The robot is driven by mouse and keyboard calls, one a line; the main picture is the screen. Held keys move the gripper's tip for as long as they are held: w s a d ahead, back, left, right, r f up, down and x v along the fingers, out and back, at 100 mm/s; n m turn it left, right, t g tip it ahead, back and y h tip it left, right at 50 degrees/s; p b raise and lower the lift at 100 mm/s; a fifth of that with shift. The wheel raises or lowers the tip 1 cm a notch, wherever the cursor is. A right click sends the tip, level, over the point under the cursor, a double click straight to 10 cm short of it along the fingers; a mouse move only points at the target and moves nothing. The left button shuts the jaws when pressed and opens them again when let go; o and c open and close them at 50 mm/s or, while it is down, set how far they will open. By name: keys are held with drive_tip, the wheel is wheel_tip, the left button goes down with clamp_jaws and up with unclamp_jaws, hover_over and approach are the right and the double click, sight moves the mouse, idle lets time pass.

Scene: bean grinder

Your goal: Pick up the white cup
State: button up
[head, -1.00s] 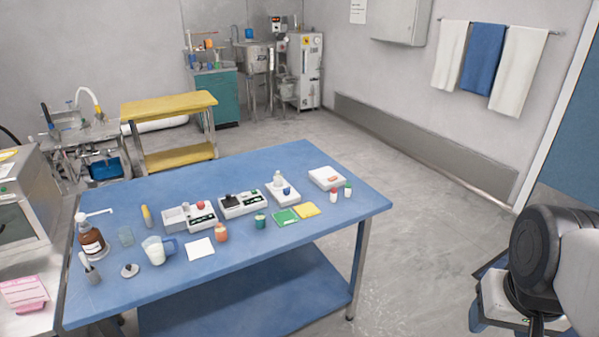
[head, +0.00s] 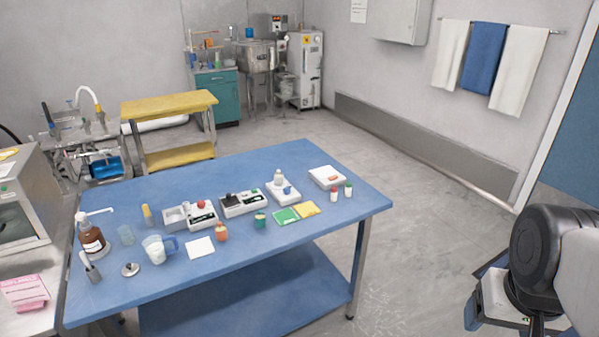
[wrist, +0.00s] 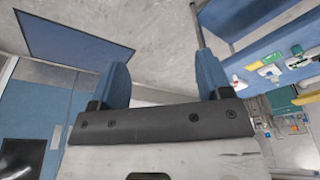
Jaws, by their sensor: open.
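My arm is at the lower right of the head view, well off the table's right side and far from the jug.
A brown pump bottle (head: 92,238), a clear glass (head: 126,235), a grey disc (head: 130,269) and a white square (head: 201,247) surround the jug. White devices (head: 243,203) line the table's middle. A red-orange jar (head: 221,233) stands right of the square. Open floor lies between table and arm.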

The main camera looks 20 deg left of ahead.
drive_tip(key=w+a+r+m+y, duration=0.1)
drive_tip(key=w+a+r, duration=0.15)
drive_tip(key=w, duration=0.45)
drive_tip(key=w+a+r+m+g+y, duration=0.1)
drive_tip(key=w+a+m+y, duration=0.1)
drive_tip(key=w+a, duration=0.35)
drive_tip(key=w+a+r+m+y, duration=0.1)
drive_tip(key=w+a, duration=0.1)
drive_tip(key=w, duration=0.6)
drive_tip(key=m+g+y, duration=0.3)
drive_tip(key=m+y, duration=0.3)
drive_tip(key=m, duration=0.2)
hover_over(279, 179)
drive_tip(key=s+d, duration=0.5)
drive_tip(key=d, duration=0.5)
drive_tip(key=s+d, duration=0.4)
drive_tip(key=d, duration=0.6)
wheel_tip(279, 179, down, 11)
drive_tip(key=w+a+f+m+y, duration=0.3)
drive_tip(key=w+a+f+m, duration=0.1)
drive_tip(key=w+a+f, duration=0.7)
drive_tip(key=a+f, duration=0.3)
drive_tip(key=a, duration=0.1)
drive_tip(key=shift+w+f+y, duration=0.2)
drive_tip(key=shift+w+y, duration=0.1)
drive_tip(key=shift+w, duration=0.05)
drive_tip(key=shift+a, duration=0.15)
drive_tip(key=shift+x, duration=1.25)
